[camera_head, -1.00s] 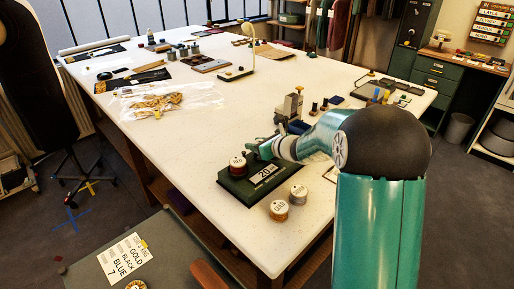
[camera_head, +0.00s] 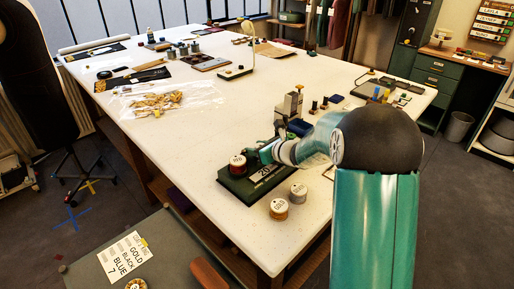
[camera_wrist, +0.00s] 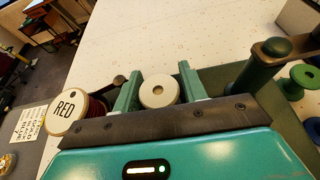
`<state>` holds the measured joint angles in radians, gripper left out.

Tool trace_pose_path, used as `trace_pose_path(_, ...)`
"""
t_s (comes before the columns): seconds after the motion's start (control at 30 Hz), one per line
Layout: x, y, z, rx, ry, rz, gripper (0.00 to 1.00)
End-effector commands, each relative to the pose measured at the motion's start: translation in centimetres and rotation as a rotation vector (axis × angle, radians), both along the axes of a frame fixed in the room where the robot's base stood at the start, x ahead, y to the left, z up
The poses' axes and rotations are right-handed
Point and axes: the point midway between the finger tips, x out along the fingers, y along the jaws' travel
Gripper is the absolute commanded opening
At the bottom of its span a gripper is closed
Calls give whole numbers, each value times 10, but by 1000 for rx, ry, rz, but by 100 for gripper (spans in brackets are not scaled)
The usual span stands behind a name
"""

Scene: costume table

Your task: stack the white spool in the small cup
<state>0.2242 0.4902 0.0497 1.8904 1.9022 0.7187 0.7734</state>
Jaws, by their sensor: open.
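A cream-white spool (camera_wrist: 158,90) with a hole in its middle shows in the wrist view, between the two fingers of my gripper (camera_wrist: 160,88). The fingers stand apart on either side of it, with a visible gap at least on the right; I cannot tell if the left one touches. In the head view my gripper (camera_head: 258,153) is low over the dark green box (camera_head: 235,186) with the number label, and it hides the white spool there. I cannot make out the small cup in either view.
A red spool (camera_head: 238,165) is close left of my gripper, labelled RED in the wrist view (camera_wrist: 68,110). Two labelled spools, pale (camera_head: 299,191) and gold (camera_head: 279,209), stand near the table's front edge. A dark green post (camera_wrist: 270,50) and a green spool (camera_wrist: 305,76) are at right.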

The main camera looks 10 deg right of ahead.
Motion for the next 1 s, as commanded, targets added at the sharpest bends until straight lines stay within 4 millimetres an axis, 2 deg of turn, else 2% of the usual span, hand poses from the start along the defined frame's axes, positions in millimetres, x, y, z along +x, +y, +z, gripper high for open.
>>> trace_pose_path(0.17,-3,-3,10,-1,-1,-1,42)
trace_pose_path(0.5,-58,-38,37,-1,-2,-2,42)
trace_pose_path(0.7,-84,-54,50,-1,-2,-1,42)
trace_pose_path(1.0,-94,-60,53,0,0,0,42)
